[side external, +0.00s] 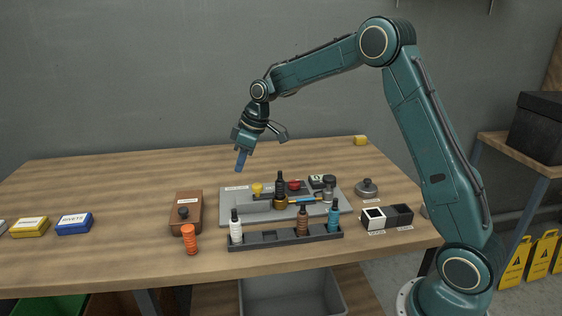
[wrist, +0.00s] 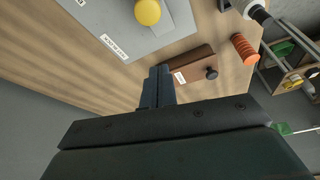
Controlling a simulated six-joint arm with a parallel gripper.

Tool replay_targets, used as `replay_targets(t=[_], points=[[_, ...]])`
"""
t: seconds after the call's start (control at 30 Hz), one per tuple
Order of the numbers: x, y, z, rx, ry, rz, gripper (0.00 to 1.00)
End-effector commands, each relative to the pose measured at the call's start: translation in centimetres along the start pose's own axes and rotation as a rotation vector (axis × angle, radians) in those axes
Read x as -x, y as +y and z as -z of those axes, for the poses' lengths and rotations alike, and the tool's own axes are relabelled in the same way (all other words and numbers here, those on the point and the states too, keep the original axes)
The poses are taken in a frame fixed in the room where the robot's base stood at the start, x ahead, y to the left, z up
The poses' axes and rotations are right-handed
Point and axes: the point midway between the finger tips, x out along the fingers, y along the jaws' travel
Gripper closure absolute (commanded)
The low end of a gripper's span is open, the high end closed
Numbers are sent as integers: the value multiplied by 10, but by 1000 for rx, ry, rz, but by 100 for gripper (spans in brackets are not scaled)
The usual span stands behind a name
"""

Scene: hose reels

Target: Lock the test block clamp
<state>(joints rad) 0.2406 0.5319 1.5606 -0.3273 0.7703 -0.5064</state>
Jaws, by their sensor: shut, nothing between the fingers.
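My gripper (side external: 239,167) is shut and empty, pointing down above the table behind the grey station plate (side external: 233,206). In the wrist view its closed fingers (wrist: 159,74) show beside the plate's edge. The yellow knob also shows in the wrist view (wrist: 147,12). The test block clamp cannot be told for certain among these small parts, and its lock state is not readable.
A brown box (side external: 178,220) with a black knob and an orange ribbed cylinder (side external: 191,241) stand left of the plate. A dark bottle rack (side external: 265,241) stands in front. A metal lidded pot (side external: 367,189) and black-and-white boxes (side external: 399,213) are right. The back left table is clear.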

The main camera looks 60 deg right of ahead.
Motion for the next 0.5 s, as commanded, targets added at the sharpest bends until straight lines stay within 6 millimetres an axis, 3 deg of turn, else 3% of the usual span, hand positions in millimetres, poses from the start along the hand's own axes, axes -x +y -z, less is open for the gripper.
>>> replay_targets(t=[0.2, 0.5], points=[[31, 1, 0, -1, 3, -2, 100], [45, 0, 0, 0, 1, 0, 100]])
